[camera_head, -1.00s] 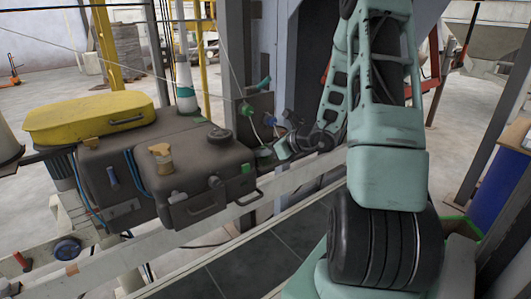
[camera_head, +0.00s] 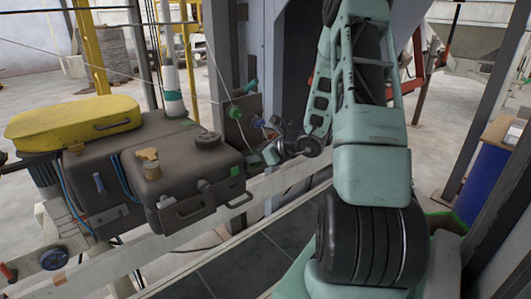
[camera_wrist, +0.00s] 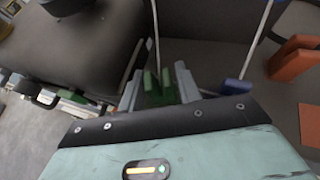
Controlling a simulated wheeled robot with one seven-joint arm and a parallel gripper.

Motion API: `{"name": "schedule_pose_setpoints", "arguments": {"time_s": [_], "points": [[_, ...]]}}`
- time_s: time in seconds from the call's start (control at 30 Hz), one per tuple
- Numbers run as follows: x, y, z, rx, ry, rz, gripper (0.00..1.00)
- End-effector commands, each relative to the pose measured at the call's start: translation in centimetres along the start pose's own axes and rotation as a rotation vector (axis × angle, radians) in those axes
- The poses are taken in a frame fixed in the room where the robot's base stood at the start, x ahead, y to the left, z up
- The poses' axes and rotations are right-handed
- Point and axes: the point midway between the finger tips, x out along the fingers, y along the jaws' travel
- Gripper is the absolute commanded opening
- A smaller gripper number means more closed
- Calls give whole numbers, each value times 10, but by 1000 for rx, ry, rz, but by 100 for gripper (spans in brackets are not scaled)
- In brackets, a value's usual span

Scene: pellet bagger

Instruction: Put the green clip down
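The green clip (camera_wrist: 158,86) is between the two grey fingers of my gripper (camera_wrist: 158,90) in the wrist view. The fingers lie close along both its sides, and it looks held. A pale cord runs up from the clip. In the head view my gripper (camera_head: 265,156) is at the machine's right side, just beyond the dark grey housing (camera_head: 185,180). The clip is too small there to make out clearly.
A blue clip (camera_wrist: 236,87) on another cord hangs right of my gripper, with an orange part (camera_wrist: 291,55) beyond it. The dark housing is close on the left. A pale rail (camera_head: 285,180) runs below my gripper. A yellow case (camera_head: 72,122) lies at left.

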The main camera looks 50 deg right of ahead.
Motion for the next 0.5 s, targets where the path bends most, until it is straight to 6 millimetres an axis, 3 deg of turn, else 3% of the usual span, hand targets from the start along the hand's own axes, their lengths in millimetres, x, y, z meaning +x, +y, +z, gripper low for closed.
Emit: {"name": "schedule_pose_setpoints", "arguments": {"time_s": [0.5], "points": [[-98, -1, 0, -2, 0, -4, 34]]}}
